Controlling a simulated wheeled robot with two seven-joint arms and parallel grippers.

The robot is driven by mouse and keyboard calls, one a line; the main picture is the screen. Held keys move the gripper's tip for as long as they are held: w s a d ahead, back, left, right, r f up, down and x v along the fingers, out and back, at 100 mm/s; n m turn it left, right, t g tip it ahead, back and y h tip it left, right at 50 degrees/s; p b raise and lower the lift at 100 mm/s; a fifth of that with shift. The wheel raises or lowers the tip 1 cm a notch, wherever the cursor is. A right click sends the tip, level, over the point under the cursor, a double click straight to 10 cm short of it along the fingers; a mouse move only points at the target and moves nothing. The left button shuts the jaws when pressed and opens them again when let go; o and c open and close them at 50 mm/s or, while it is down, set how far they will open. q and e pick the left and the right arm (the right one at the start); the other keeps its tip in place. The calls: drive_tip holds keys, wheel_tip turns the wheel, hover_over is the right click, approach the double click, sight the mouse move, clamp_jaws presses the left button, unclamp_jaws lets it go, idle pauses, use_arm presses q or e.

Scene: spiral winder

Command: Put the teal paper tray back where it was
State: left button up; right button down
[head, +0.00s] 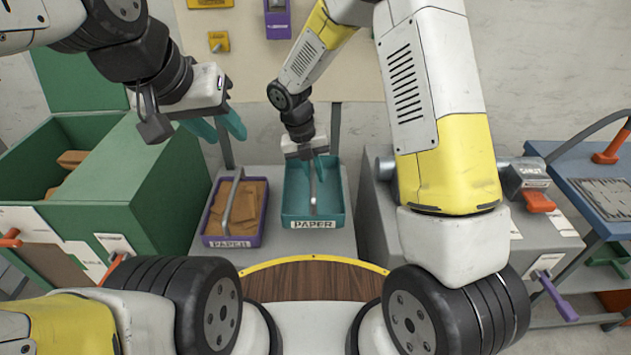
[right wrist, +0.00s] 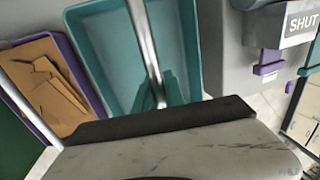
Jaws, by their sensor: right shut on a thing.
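The teal paper tray (head: 290,205) has a grey bar handle and a white PAPER label, and looks empty. It is over the grey bench, right of the purple paper tray; I cannot tell whether it touches the bench. My right gripper (head: 314,170) reaches down from above and is shut on the tray's handle. The right wrist view shows the teal tray (right wrist: 100,50) and its handle running up to the teal fingers (right wrist: 160,97). My left gripper (head: 218,127) hangs above the green bin's right side, fingers apart and empty.
The purple paper tray (head: 209,224) holds brown paper pieces, close to the left. A green bin (head: 170,180) stands further left. A grey machine (head: 375,215) with a SHUT sign (head: 530,168) stands at right. A wooden yellow-edged surface (head: 315,281) lies in front.

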drive_tip(key=shift+a+f+x, duration=0.1)
drive_tip(key=shift+a+x, duration=0.2)
drive_tip(key=shift+x, duration=1)
drive_tip(key=shift+a+f+x, duration=0.1)
drive_tip(key=shift+a+x, duration=0.2)
drive_tip(key=shift+x, duration=1)
drive_tip(key=shift+a+x, duration=0.3)
drive_tip(key=shift+x, duration=1)
drive_tip(key=c, duration=1.4)
unclamp_jaws()
drive_tip(key=shift+s+f, duration=0.1)
